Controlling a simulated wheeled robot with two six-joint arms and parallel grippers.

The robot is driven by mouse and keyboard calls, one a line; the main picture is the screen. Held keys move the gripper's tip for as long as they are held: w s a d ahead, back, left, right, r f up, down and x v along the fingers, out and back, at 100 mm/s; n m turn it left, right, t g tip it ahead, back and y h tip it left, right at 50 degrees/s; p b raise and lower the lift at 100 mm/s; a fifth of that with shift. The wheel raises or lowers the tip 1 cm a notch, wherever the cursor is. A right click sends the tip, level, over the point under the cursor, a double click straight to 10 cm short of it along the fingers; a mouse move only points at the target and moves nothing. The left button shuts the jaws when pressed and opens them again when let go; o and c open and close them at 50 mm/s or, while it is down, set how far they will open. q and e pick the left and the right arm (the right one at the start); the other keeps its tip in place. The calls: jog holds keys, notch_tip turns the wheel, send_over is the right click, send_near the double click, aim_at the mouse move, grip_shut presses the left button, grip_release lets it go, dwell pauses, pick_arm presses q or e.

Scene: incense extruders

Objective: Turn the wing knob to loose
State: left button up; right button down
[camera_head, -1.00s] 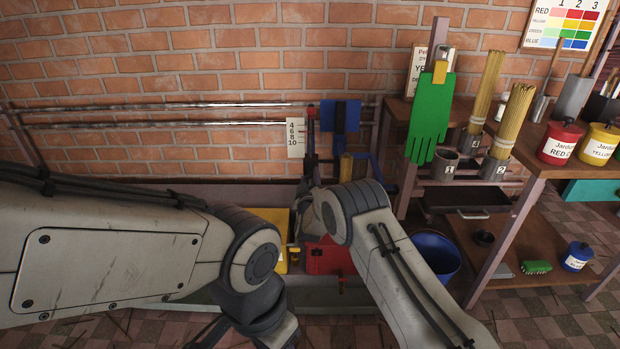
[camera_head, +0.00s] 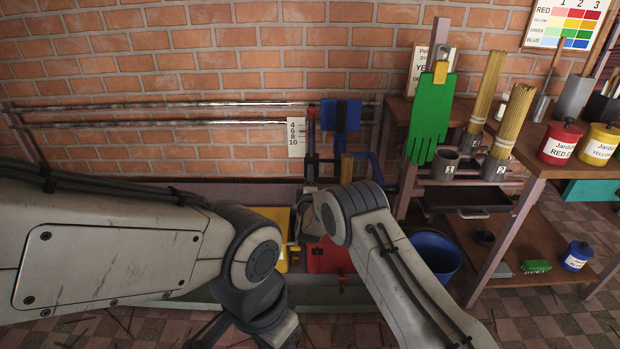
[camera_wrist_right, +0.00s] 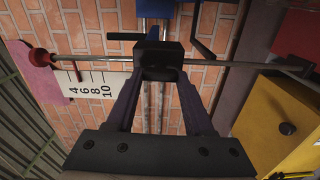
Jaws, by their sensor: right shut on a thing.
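My right gripper (camera_wrist_right: 159,76) is shut in the right wrist view, its two fingers meeting on a small black block, which looks like the wing knob (camera_wrist_right: 158,50). The knob sits on a thin metal rod (camera_wrist_right: 97,57) with a red ball (camera_wrist_right: 38,60) at one end. The fingertips cover part of the knob, so its wings cannot be made out clearly. In the head view my right wrist and forearm hide the gripper's grip. My left arm reaches in from the left; its gripper is not visible.
A white scale plate (camera_wrist_right: 86,86) marked 4 to 10 is beside the rod; it also shows in the head view (camera_head: 296,138). A yellow box (camera_wrist_right: 275,125) is near. A shelf with jars, a green glove (camera_head: 432,118) and a blue bucket (camera_head: 437,256) stand to the right.

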jog(key=shift+n, duration=0.4)
jog(key=shift+c, duration=1.4)
grip_release()
jog(key=s+p, duration=0.2)
jog(key=s, duration=0.8)
jog(key=shift+s, duration=0.3)
